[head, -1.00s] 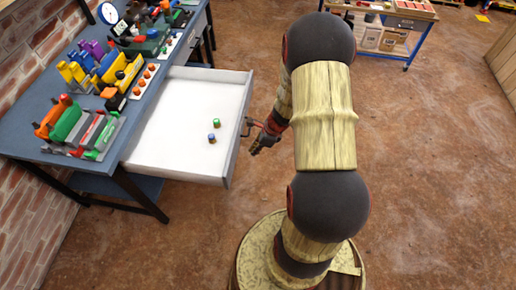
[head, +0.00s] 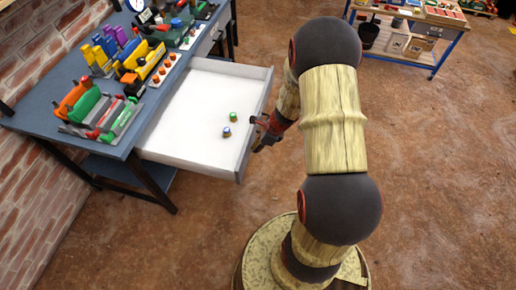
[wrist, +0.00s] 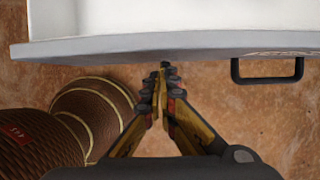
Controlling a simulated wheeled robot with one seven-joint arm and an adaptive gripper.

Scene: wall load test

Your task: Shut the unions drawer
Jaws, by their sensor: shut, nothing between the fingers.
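The open drawer (head: 190,122) is a wide white tray with a grey front, pulled out from under the blue workbench (head: 48,112). Two small fittings lie in it, one with a green top (head: 233,117) and one with a blue top (head: 227,132). My gripper (head: 258,148) is at the outer side of the drawer front in the head view. In the wrist view my gripper (wrist: 164,68) is shut and empty, its tips close to the grey drawer front (wrist: 150,45). A dark handle (wrist: 268,78) sits to the right of the tips. I cannot tell whether the tips touch the front.
Several tools and coloured holders (head: 88,108) crowd the bench top. A second bench (head: 425,28) with boxes stands at the back right, with a dark bucket (head: 369,35) beside it. The brown floor (head: 440,170) on the right is clear.

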